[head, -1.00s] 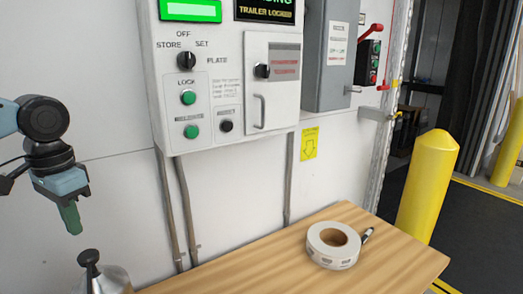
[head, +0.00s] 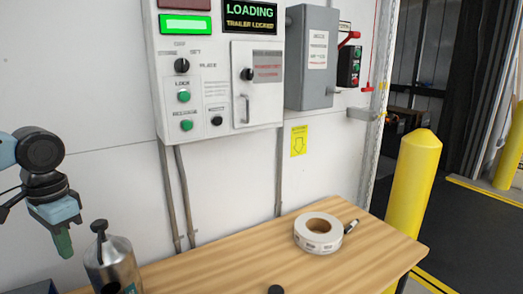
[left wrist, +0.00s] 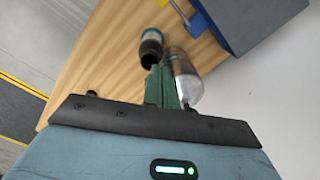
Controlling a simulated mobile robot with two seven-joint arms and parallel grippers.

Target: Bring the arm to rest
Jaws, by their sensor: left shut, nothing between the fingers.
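My left gripper (head: 64,244) hangs at the left of the head view, its green fingers pointing down and shut with nothing between them. It is apart from the wall and to the left of the control panel (head: 215,70). In the left wrist view the shut fingers (left wrist: 163,88) show above the wooden table, close in the picture to a metal bottle (left wrist: 186,80). My right gripper does not show.
The wooden table (head: 240,262) carries the metal bottle (head: 115,262), a roll of tape (head: 318,232) and a marker (head: 351,226). A dark cup (left wrist: 151,48) and a blue-grey box (left wrist: 255,20) show in the wrist view. A yellow bollard (head: 413,185) stands at right.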

